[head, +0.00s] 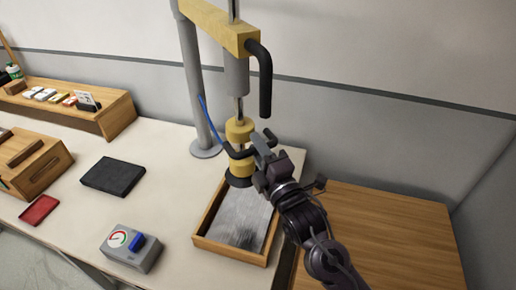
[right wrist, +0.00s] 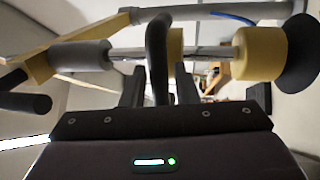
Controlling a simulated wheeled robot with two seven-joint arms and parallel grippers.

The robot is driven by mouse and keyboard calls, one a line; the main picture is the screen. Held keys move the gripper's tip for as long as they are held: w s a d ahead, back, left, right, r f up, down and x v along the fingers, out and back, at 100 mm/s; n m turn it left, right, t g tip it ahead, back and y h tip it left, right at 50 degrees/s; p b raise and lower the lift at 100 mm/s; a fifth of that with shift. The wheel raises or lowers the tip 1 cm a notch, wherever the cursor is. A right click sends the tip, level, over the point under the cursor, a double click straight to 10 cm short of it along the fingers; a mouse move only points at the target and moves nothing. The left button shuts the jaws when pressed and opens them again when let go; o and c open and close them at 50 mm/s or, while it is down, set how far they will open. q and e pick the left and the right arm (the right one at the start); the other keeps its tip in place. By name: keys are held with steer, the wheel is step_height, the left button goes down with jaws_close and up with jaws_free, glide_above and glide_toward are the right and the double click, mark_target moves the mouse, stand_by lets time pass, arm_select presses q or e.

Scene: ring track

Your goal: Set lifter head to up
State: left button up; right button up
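The lifter head has yellow collars (head: 240,130) on a metal rod and a black suction cup (head: 239,181) at its lower end. It hangs low, just above a wooden tray (head: 229,252) with a grey metal plate (head: 240,222). A black handle (head: 236,153) sticks out from the head. My right gripper (head: 262,148) is at the handle's right side. In the right wrist view its fingers (right wrist: 160,85) stand close on both sides of the black handle bar (right wrist: 158,45), apparently gripping it. The yellow collars (right wrist: 258,52) and cup (right wrist: 300,55) show behind. My left gripper is out of view.
The lifter's grey post (head: 192,85) and yellow top arm (head: 215,22) with a hanging black bar (head: 264,85) stand close by. A dial box (head: 130,248), black pad (head: 113,176), red tray (head: 39,211) and wooden boxes (head: 35,160) lie left. A wooden surface (head: 385,235) lies right.

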steer(key=shift+o, duration=0.5)
steer(key=shift+f, duration=0.1)
steer(key=shift+s+d+f, duration=0.15)
steer(key=shift+s, duration=0.15)
steer(key=b+v, duration=0.3)
steer(key=v, duration=0.4)
